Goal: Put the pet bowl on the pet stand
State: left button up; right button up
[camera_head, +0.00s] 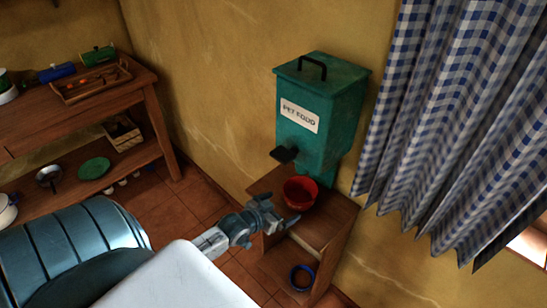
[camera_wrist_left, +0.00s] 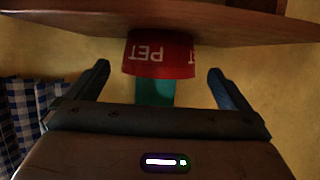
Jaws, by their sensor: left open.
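The red pet bowl (camera_head: 300,193) stands upright on the wooden pet stand (camera_head: 334,222), below the spout of the green dispenser. In the left wrist view, which is upside down, the bowl (camera_wrist_left: 158,57) shows white "PET" lettering and rests on the stand's board (camera_wrist_left: 250,28). My left gripper (camera_head: 280,213) is at the stand's front left edge, close to the bowl. In the wrist view its two fingers (camera_wrist_left: 158,72) are apart, one on each side of the bowl, with visible gaps; the bowl looks just beyond the tips. My right gripper is not in view.
The green "PET FOOD" dispenser (camera_head: 320,108) rises behind the bowl, its dark spout (camera_head: 285,155) overhanging. A blue bowl (camera_head: 302,276) sits low inside the stand. A checked curtain (camera_head: 450,110) hangs right. A wooden table (camera_head: 60,125) with trays and dishes stands left.

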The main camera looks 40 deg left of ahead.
pick_arm(q)
jog(key=s+a+f+g+y, duration=0.1)
jog(key=s+a+f+g, duration=0.1)
jog(key=s+f, duration=0.45)
jog(key=s+a+f+n+g+y, duration=0.1)
jog(key=s+f, duration=0.2)
jog(key=f, duration=0.7)
jog(key=s+a+f+g, duration=0.2)
jog(key=s+f, duration=0.3)
jog(key=f, duration=0.4)
jog(key=s+d+f+g, duration=0.2)
jog(key=s+f, duration=0.4)
jog(key=s, duration=0.3)
jog(key=s+d+f+g, duration=0.2)
jog(key=s+d+f, duration=0.3)
jog(key=s+f, duration=0.2)
jog(key=s+d+f+g, duration=0.3)
jog(key=s+f, duration=0.3)
jog(key=s, duration=0.6)
jog(key=shift+d+f+m, duration=0.3)
jog(key=shift+f, duration=0.05)
